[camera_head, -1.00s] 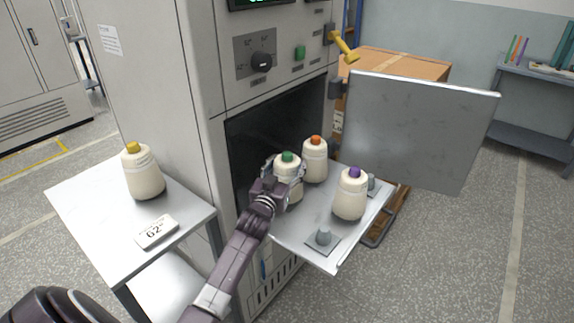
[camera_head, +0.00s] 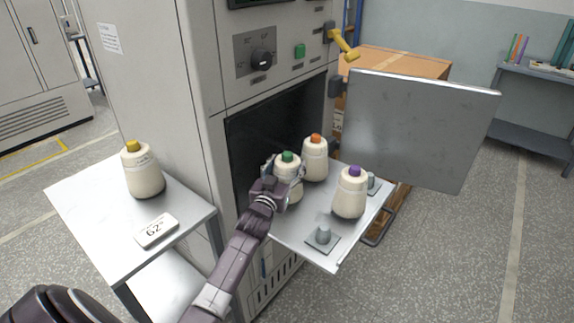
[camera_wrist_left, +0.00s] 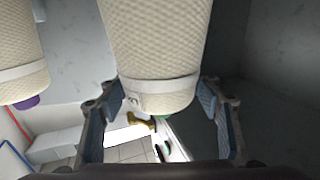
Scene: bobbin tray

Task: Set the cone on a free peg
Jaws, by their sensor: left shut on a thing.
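The cream cone with the green top (camera_head: 290,188) is at the left part of the pulled-out tray (camera_head: 290,237). My left gripper (camera_head: 284,175) is shut on it from the near left side. In the left wrist view the cone (camera_wrist_left: 155,45) sits between the two fingers (camera_wrist_left: 165,115), its green tip barely showing. The cone looks upright; its base is hidden, so I cannot tell whether it is seated. Another bare peg (camera_head: 371,180) shows partly behind the purple-topped cone (camera_head: 349,197). My right gripper is not in view.
An orange-topped cone (camera_head: 315,160) stands on the tray behind the held cone. The open door (camera_head: 420,130) is at the tray's right rear. A side table (camera_head: 90,205) on the left holds a yellow-topped cone (camera_head: 143,175) and a small display reading 62 (camera_head: 156,231).

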